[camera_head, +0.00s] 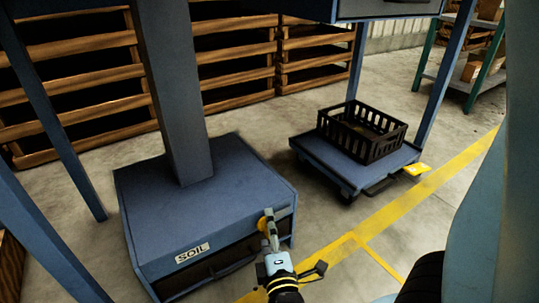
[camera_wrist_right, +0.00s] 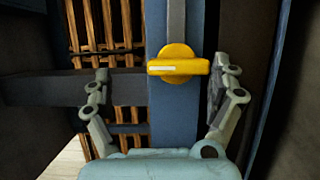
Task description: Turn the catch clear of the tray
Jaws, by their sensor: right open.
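The yellow catch (camera_head: 268,226) is on the front of the blue SOIL box (camera_head: 205,198), near its right end. In the right wrist view the catch (camera_wrist_right: 178,65) is a round knob with a bar across it and a pale stripe on the bar. The bar lies sideways across a blue upright strip. A dark tray front (camera_head: 207,271) shows low in the box. My right gripper (camera_head: 280,258) is close in front of the catch. In the wrist view its open fingers (camera_wrist_right: 163,72) stand on either side of the knob, with gaps. My left gripper is out of view.
A black crate (camera_head: 399,142) sits on a low blue trolley (camera_head: 315,158) to the right, with a yellow pedal (camera_head: 416,169) at its side. Blue legs rise around the box. Slatted wooden crates (camera_head: 232,58) stand behind. Floor between box and trolley is clear.

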